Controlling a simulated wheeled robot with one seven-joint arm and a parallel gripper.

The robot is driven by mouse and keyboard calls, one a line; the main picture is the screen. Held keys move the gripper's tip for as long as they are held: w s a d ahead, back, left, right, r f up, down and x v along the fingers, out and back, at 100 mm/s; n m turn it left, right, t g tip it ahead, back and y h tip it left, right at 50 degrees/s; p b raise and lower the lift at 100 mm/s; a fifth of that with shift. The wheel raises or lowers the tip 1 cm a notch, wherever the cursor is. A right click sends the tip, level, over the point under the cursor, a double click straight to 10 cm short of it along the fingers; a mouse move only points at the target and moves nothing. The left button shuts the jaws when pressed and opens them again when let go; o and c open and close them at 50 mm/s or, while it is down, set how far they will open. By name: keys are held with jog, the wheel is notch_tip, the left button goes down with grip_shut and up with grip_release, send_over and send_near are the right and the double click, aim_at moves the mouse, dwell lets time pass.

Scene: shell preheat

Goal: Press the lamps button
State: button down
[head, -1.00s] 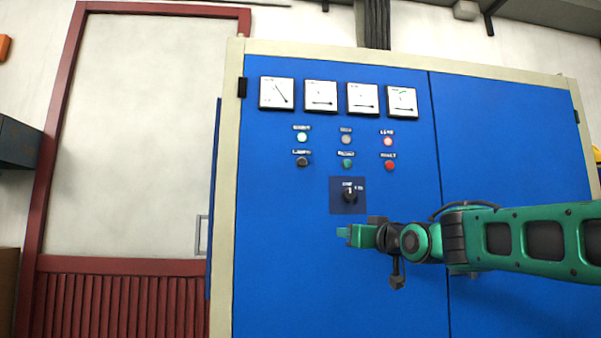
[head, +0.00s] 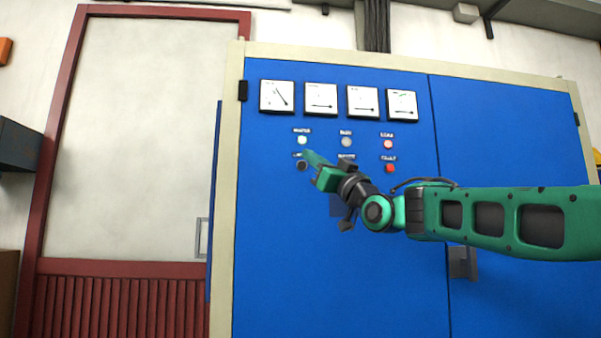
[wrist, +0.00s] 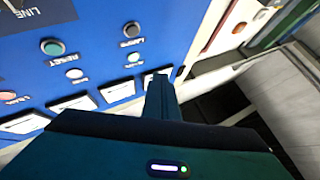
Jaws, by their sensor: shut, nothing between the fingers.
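The lamps button (head: 302,166) is a dark round button at the left of the lower row on the blue cabinet. In the wrist view the dark button (wrist: 131,29) shows clear of the fingers, next to its LAMPS label. My gripper (head: 308,155) is shut and empty. In the head view its tip is just above and right of the button, over part of its label. In the wrist view the gripper tip (wrist: 159,80) overlaps the panel near a meter. I cannot tell whether the tip touches the panel.
A lit white lamp (head: 302,140) is above the button. A red button (head: 389,168) is to the right; my arm hides most of the green button and the rotary switch in the head view. The green button (wrist: 52,46) shows in the wrist view. Several meters (head: 277,96) line the top.

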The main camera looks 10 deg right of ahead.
jog(key=shift+w, duration=0.15)
jog(key=shift+w+d, duration=0.2)
jog(key=shift+w, duration=1.2)
jog(key=shift+w+d, duration=0.15)
jog(key=shift+w, duration=1.3)
jog(key=shift+w+d, duration=0.2)
jog(key=shift+w, duration=1.2)
jog(key=shift+w, duration=0.35)
jog(key=shift+w+d, duration=0.1)
jog(key=shift+w, duration=0.3)
jog(key=shift+s, duration=0.85)
jog(key=shift+s+a, duration=0.25)
jog(key=shift+s, duration=1)
jog(key=shift+s+a, duration=0.2)
jog(key=shift+s, duration=1.05)
